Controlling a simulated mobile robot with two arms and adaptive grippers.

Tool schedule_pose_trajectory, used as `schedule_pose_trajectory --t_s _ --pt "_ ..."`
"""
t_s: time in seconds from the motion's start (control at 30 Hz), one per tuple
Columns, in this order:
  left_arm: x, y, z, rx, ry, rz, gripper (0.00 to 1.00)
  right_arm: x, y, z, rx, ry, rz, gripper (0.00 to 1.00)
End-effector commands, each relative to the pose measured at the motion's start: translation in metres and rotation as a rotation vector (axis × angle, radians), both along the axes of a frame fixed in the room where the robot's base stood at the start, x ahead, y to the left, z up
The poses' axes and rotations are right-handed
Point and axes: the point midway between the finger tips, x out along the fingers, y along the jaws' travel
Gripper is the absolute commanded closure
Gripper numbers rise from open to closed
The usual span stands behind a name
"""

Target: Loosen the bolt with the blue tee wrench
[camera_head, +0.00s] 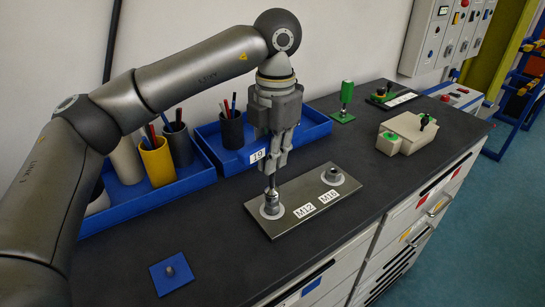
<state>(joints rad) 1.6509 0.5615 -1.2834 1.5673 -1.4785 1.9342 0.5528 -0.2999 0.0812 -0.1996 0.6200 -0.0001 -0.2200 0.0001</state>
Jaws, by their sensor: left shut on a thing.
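My left gripper (272,168) points straight down over the metal plate (289,222) and is shut on a tool. Of the tool, only a short metal shaft with a socket end (271,200) shows below the fingers. Its handle is hidden in the gripper, and I see no blue on it. The socket stands upright over the round washer (272,212) beside the M12 label (304,210). The bolt there is covered by the socket. A second bolt (333,174) sits uncovered beside the M16 label (328,197). My right gripper is not in view.
A blue square base with a short peg (178,269) lies front left. Blue trays (204,178) with pen cups stand along the wall. A green-handled tool (347,93) and a beige box (408,130) stand behind, to the right. The dark worktop (229,262) is clear in front of the plate.

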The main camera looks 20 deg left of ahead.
Motion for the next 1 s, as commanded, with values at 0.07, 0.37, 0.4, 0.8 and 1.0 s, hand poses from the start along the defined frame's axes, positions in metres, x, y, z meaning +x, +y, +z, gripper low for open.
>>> schedule_pose_trajectory --t_s 0.07,0.37,0.4,0.8,1.0 --pt "0.000 0.000 0.003 -0.001 -0.002 0.000 1.00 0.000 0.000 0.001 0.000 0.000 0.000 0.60" --pt "0.001 0.000 0.030 -0.003 -0.005 0.000 1.00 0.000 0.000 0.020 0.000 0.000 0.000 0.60" --pt "0.001 0.000 0.035 -0.003 -0.005 0.001 1.00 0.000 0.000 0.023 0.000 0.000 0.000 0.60" --pt "0.001 0.000 0.053 -0.002 -0.004 0.000 1.00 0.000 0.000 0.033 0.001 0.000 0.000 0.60" --pt "0.001 0.000 0.053 -0.002 -0.004 0.001 1.00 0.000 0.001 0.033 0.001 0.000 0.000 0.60"
